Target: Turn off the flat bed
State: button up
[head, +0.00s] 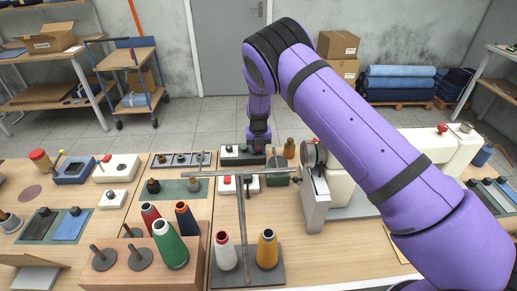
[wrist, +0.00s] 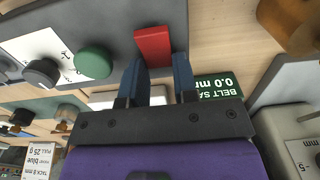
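My gripper (head: 258,142) is over a small control panel (head: 232,157) at the back of the bench in the head view. In the wrist view its two blue fingers (wrist: 160,66) are parted. A red block-like switch (wrist: 153,46) on the panel's dark grey part lies at and just beyond the fingertips; I cannot tell whether they touch it. The white sewing machine (head: 415,143) stands to the right, partly hidden by my arm.
Thread cones, among them a green one (head: 169,245) and an orange one (head: 267,249), stand in front. A thin metal stand (head: 243,225) with a crossbar rises before the panel. Another white box with a red button (head: 227,180) sits just in front of the panel.

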jog(key=shift+c, duration=1.4)
jog(key=shift+w, duration=0.1)
jog(key=shift+w+r+g, duration=0.15)
jog(key=shift+w+g, duration=0.1)
jog(key=shift+g, duration=0.8)
jog(key=shift+w+r+g, duration=0.1)
jog(key=shift+w+g, duration=0.1)
jog(key=shift+g, duration=0.85)
jog(key=o, duration=0.9)
jog(key=shift+r, duration=0.1)
jog(key=v, duration=1)
jog(key=shift+w+r, duration=0.1)
jog(key=shift+r, duration=0.2)
